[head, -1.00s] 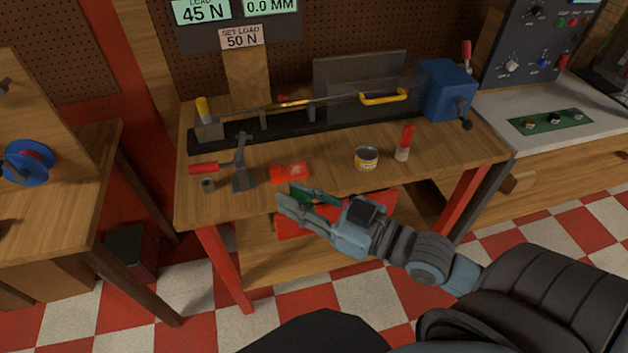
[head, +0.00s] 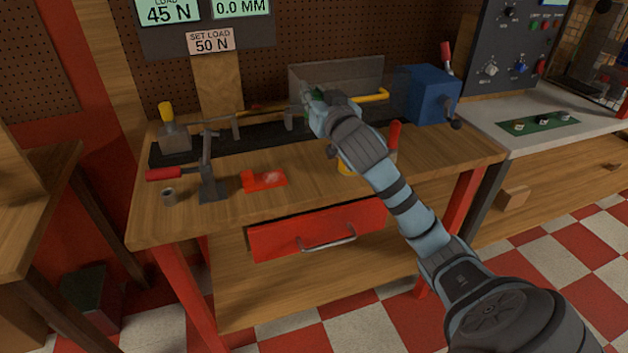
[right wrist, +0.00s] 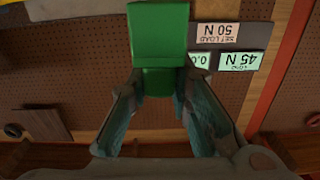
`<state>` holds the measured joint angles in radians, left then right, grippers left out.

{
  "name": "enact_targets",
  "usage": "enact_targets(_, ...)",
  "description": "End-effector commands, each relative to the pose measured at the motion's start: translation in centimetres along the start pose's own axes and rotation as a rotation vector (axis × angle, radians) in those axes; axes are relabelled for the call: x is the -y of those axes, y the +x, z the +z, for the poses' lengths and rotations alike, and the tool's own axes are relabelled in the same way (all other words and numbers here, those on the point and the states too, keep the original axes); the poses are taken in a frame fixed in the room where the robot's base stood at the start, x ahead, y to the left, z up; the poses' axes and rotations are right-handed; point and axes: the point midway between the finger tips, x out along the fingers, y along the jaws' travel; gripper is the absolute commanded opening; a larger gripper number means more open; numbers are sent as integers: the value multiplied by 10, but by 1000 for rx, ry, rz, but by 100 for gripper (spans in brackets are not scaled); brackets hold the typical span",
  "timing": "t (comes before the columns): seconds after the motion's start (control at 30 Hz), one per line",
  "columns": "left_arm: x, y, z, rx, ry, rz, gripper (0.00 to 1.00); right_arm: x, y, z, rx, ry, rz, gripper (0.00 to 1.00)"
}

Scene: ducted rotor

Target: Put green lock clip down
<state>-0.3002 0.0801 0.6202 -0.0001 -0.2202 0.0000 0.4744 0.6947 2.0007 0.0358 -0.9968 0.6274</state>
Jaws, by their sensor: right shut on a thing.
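The green lock clip (right wrist: 158,40) is between the fingers of my right gripper (right wrist: 158,95) in the right wrist view, and the gripper is shut on it. In the head view my right gripper (head: 312,100) is above the back part of the wooden workbench (head: 330,182), in front of the grey panel. There the clip (head: 308,92) shows only as a small bit of green, mostly hidden by the gripper. I cannot tell whether the clip touches anything below it. My left gripper is not in view.
A long black fixture (head: 250,141) with a blue box (head: 428,92) at its right end runs along the bench back. My right arm partly hides a red-topped bottle (head: 393,137).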

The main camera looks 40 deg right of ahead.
Motion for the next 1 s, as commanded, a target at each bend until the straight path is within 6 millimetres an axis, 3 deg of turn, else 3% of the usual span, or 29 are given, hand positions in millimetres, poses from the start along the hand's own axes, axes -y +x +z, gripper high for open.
enact_targets(0.03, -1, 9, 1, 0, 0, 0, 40, -1, 0, 24, 8, -1, 0, 0)
enact_targets(0.1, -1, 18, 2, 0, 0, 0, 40, -2, 0, 53, 8, 0, -1, 0)
enact_targets(0.2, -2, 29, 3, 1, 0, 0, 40, -3, 0, 87, 7, -1, -2, 0)
enact_targets(0.3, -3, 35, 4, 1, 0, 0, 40, -3, -1, 108, 3, -1, -3, 0)
enact_targets(0.43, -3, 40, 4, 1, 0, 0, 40, -4, -1, 126, 3, -1, -3, 0)
enact_targets(0.63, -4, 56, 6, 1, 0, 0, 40, -6, -1, 169, 3, -1, -4, 0)
enact_targets(0.87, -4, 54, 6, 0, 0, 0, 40, -6, -1, 172, 3, 0, -5, 0)
enact_targets(0.9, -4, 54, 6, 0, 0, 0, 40, -6, -1, 172, 3, 0, -4, 24)
enact_targets(1.0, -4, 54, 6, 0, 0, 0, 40, -6, -1, 172, 3, 0, -4, 40)
